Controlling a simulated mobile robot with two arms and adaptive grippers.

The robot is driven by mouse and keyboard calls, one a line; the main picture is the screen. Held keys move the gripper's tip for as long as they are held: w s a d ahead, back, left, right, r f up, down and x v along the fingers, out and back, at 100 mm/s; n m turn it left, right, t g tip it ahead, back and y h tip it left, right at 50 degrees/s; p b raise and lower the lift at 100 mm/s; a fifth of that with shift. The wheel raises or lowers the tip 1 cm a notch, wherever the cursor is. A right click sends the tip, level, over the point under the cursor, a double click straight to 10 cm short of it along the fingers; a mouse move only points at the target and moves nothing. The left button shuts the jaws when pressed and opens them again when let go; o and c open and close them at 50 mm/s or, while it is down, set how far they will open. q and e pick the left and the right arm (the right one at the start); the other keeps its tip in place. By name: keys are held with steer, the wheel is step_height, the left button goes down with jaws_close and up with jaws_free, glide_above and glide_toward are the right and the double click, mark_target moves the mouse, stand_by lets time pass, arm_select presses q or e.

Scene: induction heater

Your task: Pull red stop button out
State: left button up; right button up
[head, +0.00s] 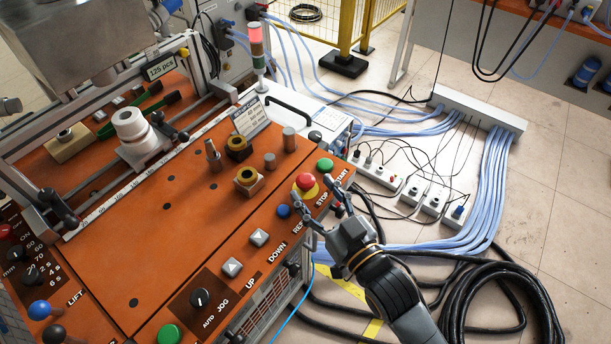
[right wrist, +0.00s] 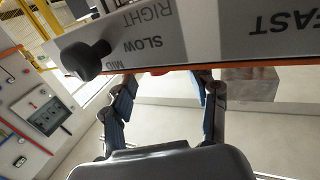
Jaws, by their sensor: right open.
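The red stop button (head: 306,182) sits on a yellow base at the right edge of the orange panel (head: 130,235), above the word STOP. My right gripper (head: 319,194) is open, with its two fingers reaching up from the lower right to just in front of the button. I cannot tell whether they touch it. In the right wrist view, a red sliver (right wrist: 158,73) shows between the spread fingers, mostly hidden behind the panel edge. My left gripper is not in view.
A green start button (head: 325,165) and a blue reset button (head: 284,211) flank the stop button closely. Grey UP and DOWN buttons (head: 258,237) lie further along the panel edge. Thick black cables (head: 500,290) coil on the floor at right.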

mark_target(311, 187)
steer(key=shift+x, duration=2)
jaws_close()
